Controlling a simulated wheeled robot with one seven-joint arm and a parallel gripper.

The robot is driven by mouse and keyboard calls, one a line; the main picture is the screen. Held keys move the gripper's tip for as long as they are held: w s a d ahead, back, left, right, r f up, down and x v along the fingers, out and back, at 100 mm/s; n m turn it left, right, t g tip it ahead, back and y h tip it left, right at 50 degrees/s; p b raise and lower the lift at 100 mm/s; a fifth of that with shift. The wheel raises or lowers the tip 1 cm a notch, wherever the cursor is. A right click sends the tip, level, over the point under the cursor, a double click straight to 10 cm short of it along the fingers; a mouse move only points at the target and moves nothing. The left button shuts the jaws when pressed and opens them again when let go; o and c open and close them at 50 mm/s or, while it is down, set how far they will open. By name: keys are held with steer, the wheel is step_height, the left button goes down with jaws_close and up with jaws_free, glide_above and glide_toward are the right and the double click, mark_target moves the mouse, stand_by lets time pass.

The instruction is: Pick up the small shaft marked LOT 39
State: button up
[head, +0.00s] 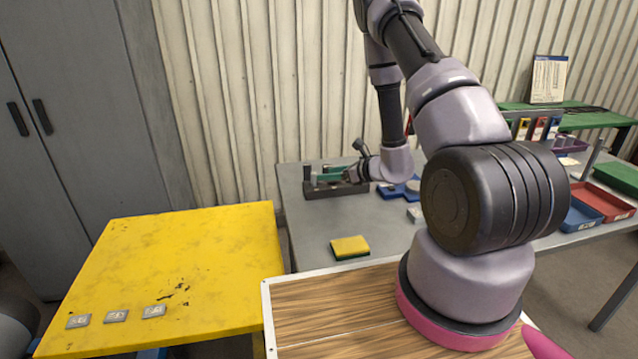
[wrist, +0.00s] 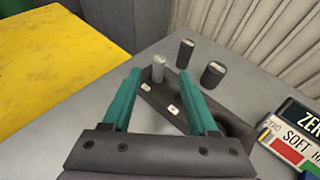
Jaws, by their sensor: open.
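My gripper (wrist: 160,80) has two teal fingers, spread apart and empty. It also shows in the head view (head: 328,176), low over a dark rack (head: 345,190) on the grey table. In the wrist view a small silver shaft (wrist: 157,69) stands upright at the far end of the rack (wrist: 160,122), beyond and between the fingertips, apart from both. Two dark cylinders with pale tops (wrist: 185,53) (wrist: 213,75) stand just behind it. Small white labels (wrist: 145,87) (wrist: 173,110) sit on the rack; their writing is too small to read, so I cannot tell which is LOT 39.
A yellow table (head: 190,260) with several small grey plates is at left. A yellow-green sponge (head: 349,247) lies on the grey table (head: 300,225). A ribbed wall (head: 240,100) rises close behind.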

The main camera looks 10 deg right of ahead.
mark_target(307, 182)
steer(key=x, duration=1)
steer(key=shift+w+a, duration=0.1)
jaws_close()
